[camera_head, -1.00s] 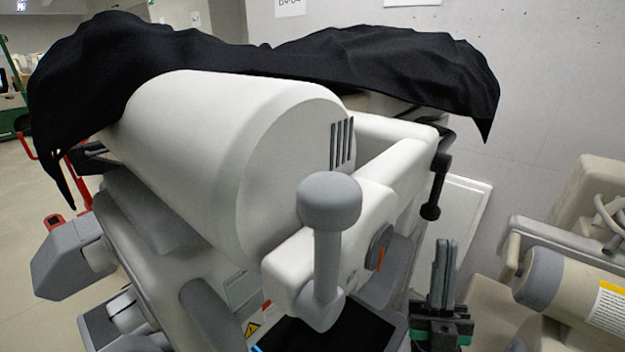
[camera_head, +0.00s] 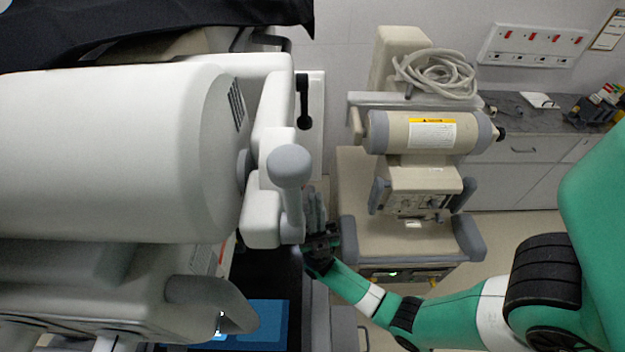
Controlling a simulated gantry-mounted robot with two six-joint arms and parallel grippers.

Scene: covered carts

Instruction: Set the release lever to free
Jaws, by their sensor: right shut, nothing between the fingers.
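A white covered cart machine (camera_head: 120,150) with a big rounded housing fills the left of the head view. On its right end stands a lever with a round grey knob (camera_head: 290,167) on a pale stem. Farther back a black crank-like handle (camera_head: 304,100) hangs down. No label marks either one as the release lever. My right gripper (camera_head: 314,203) is shut and empty, fingers pointing up, just right of the grey-knobbed lever's stem. I cannot tell whether it touches the machine. The dial with the orange mark is not visible now. My left gripper is not in view.
A black cover (camera_head: 150,22) lies over the machine's back. A beige machine (camera_head: 400,240) with a horizontal cylinder and coiled hose (camera_head: 437,75) stands to the right of my gripper. A counter (camera_head: 545,115) runs along the wall. A blue panel (camera_head: 262,318) shows at the lower left.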

